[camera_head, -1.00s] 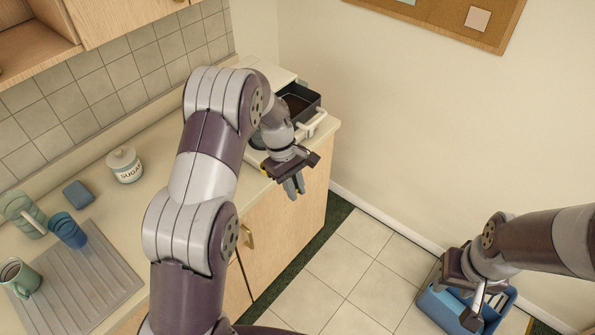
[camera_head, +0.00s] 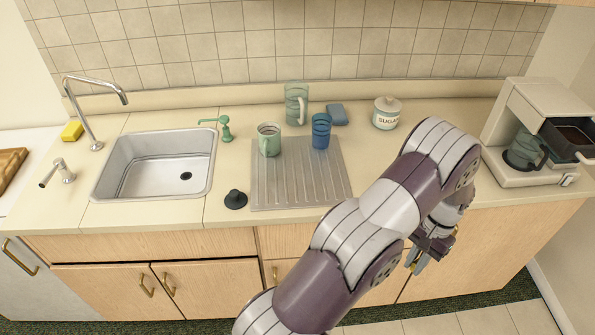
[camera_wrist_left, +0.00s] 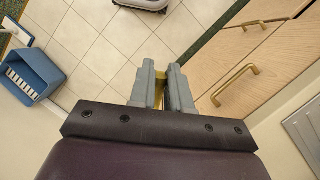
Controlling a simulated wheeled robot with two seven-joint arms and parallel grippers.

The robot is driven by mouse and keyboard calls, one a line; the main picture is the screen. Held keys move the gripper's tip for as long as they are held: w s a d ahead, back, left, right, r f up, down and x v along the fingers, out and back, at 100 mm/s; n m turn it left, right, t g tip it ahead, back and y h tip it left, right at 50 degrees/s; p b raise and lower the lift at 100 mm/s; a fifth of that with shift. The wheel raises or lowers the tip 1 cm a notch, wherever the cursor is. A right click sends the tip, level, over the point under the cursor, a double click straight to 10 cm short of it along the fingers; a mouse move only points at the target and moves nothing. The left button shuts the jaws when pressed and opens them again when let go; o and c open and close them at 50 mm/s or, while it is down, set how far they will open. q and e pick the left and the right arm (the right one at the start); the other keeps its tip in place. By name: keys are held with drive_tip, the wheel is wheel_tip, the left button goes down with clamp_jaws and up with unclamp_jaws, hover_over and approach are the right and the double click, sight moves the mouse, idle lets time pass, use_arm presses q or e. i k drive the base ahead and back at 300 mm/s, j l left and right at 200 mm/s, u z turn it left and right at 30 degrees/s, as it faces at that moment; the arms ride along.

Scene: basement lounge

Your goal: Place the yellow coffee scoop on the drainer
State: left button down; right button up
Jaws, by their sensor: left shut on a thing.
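My left gripper (camera_head: 416,260) hangs in front of the counter's front edge, right of the drainer. In the left wrist view its fingers (camera_wrist_left: 165,88) are closed on a narrow yellow thing, the coffee scoop (camera_wrist_left: 174,84); the fingers hide most of it. The drainer (camera_head: 300,185) is a grey ribbed board on the counter, right of the sink. A green mug (camera_head: 269,140) and a blue cup (camera_head: 321,131) stand on its back part; its front part is bare. My right gripper is not in view.
A coffee machine (camera_head: 515,135) stands at right. A blue crate (camera_wrist_left: 36,72) is on the floor.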

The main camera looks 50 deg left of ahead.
sight(320, 173)
drive_tip(key=i+u, duration=0.4)
drive_tip(key=i+l+u, duration=0.1)
drive_tip(key=u, duration=0.35)
drive_tip(key=i+l+u, duration=0.2)
drive_tip(key=i+u, duration=0.2)
drive_tip(key=i+l+u, duration=0.2)
drive_tip(key=u, duration=0.25)
drive_tip(key=i+l, duration=0.15)
drive_tip(key=l, duration=0.15)
drive_tip(key=i+l, duration=0.2)
drive_tip(key=l, duration=0.15)
